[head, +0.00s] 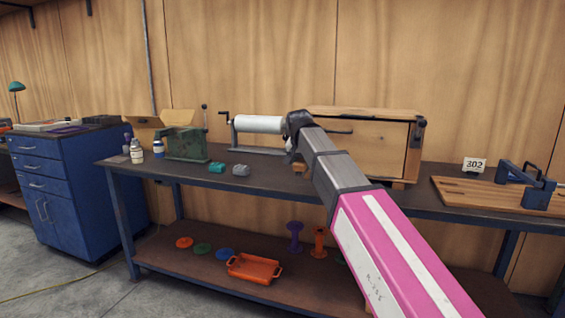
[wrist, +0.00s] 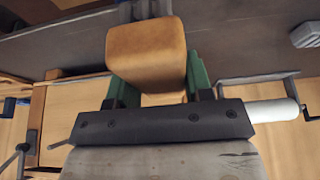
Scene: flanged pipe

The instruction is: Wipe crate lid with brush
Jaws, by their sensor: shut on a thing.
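The wooden crate (head: 368,140) stands on the workbench behind my arm, and its flat wooden lid (head: 365,113) is on top. My arm covers part of the crate's left side. In the wrist view, part of a wooden panel with a dark handle, which looks like the crate (wrist: 55,110), shows at the left. My gripper (wrist: 157,82) is shut on a tan block, which looks like the brush handle (wrist: 146,52), between its green fingers. The bristles cannot be made out.
A white roller (head: 258,124) on a crank stand is left of the crate. A green box (head: 187,143), bottles (head: 136,151) and small blocks (head: 217,168) are further left. A wooden board with a blue clamp (head: 540,192) is right.

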